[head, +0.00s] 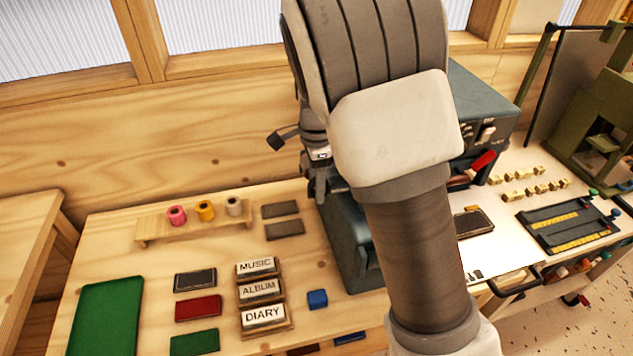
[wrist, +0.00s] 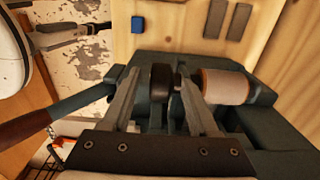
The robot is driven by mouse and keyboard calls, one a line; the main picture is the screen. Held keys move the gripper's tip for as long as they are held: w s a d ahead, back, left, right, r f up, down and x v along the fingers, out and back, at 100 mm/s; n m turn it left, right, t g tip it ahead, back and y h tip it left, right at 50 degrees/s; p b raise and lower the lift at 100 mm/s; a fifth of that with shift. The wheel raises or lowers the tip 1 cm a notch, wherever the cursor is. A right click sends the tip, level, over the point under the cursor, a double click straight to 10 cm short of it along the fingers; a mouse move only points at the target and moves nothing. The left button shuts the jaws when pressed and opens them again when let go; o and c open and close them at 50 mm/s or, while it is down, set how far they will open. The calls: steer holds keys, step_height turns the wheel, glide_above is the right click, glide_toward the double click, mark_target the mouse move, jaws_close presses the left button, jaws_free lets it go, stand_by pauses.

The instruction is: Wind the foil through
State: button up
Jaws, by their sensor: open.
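My gripper (wrist: 158,80) is open in the wrist view, its two fingers apart on either side of a dark rounded knob (wrist: 161,82) on the teal machine. I cannot tell whether either finger touches the knob. A pale roll with an orange-brown edge (wrist: 226,86) sits on the machine just right of the fingers. In the head view the teal machine (head: 347,238) is largely hidden behind my arm. Pink (head: 177,216), yellow (head: 205,210) and beige (head: 234,206) foil rolls stand on a wooden rack (head: 190,230) to the left.
A red-handled lever (head: 483,160) shows on the machine's right. MUSIC, ALBUM and DIARY blocks (head: 262,290), a blue block (head: 317,298) and a green mat (head: 106,315) lie in front. A type tray (head: 565,228) and green press (head: 600,120) stand right.

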jaws_close()
stand_by(0.3)
steer(key=shift+d+f+y+b, duration=0.1)
steer(key=shift+d+y+b, duration=0.1)
steer(key=shift+y+b, duration=0.35)
steer(key=shift+w+d+g+y+b, duration=0.15)
steer(key=shift+g+y+b, duration=0.4)
steer(key=shift+y, duration=1.1)
jaws_free()
